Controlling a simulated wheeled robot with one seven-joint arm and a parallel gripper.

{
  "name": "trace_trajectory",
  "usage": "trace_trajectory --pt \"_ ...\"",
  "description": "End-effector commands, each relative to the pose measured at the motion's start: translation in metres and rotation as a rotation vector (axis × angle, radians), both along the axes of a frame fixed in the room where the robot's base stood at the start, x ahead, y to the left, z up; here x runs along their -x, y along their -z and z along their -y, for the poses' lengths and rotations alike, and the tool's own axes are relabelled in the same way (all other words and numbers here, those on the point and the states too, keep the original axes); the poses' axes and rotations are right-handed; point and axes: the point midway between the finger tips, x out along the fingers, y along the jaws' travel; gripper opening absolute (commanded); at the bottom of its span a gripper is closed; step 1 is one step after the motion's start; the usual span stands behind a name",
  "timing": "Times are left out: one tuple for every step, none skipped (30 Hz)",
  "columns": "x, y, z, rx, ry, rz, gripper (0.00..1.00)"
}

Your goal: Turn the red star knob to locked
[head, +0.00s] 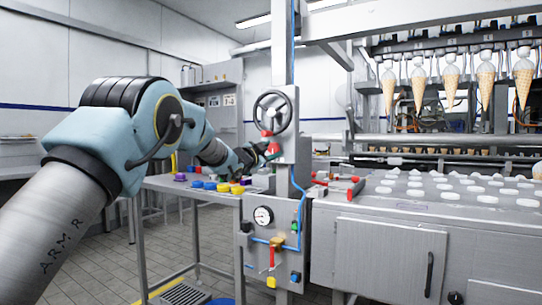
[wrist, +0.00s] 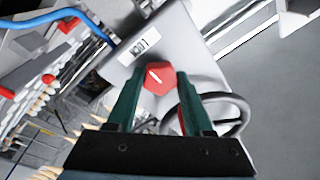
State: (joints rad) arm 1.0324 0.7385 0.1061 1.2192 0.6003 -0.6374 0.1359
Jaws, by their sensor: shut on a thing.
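The red star knob (wrist: 158,80) sits on a grey metal panel (wrist: 190,35) in the wrist view and bears a short white mark on its face. My gripper (wrist: 160,88) has its two green fingers on either side of the knob and is shut on it. In the head view my gripper (head: 268,152) reaches the upright panel just below the black handwheel. The red knob (head: 267,134) shows there as a small patch, partly hidden by the gripper. Any locked marking is not readable.
The black handwheel (head: 273,112) is close above my gripper. A pressure gauge (head: 263,216) and valves are lower on the column. A steel table (head: 160,185) with coloured caps stands behind my arm. Cones (head: 452,80) hang above the machine at right.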

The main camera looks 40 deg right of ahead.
Motion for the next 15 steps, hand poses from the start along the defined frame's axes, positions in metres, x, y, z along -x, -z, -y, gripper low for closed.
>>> trace_trajectory --pt "-0.0014 0.0011 -0.0007 -0.004 -0.002 0.011 0.0" --pt "-0.0015 0.001 -0.0008 -0.006 -0.002 0.018 0.0" --pt "-0.0013 0.0009 -0.0008 -0.007 -0.001 0.025 0.0" --pt "-0.0013 0.0007 -0.0007 -0.009 -0.002 0.03 0.0" --pt "-0.0013 0.0006 -0.0007 -0.01 -0.002 0.034 0.0" --pt "-0.0014 0.0004 -0.0007 -0.011 -0.002 0.038 0.0" --pt "-0.0013 0.0003 -0.0007 -0.011 -0.002 0.04 0.0" --pt "-0.0014 0.0002 -0.0007 -0.011 -0.002 0.041 0.0" --pt "-0.0014 0.0001 -0.0007 -0.012 -0.002 0.042 0.0" --pt "-0.0014 -0.0001 -0.0007 -0.012 -0.002 0.043 0.0" --pt "-0.0014 -0.0001 -0.0007 -0.012 -0.002 0.043 0.0" --pt "-0.0014 -0.0001 -0.0007 -0.012 -0.002 0.043 0.0" --pt "-0.0014 -0.0001 -0.0007 -0.012 -0.002 0.043 0.0" --pt "-0.0014 -0.0003 -0.0007 -0.012 -0.002 0.043 0.0" --pt "-0.0014 -0.0003 -0.0007 -0.012 -0.002 0.043 0.0"
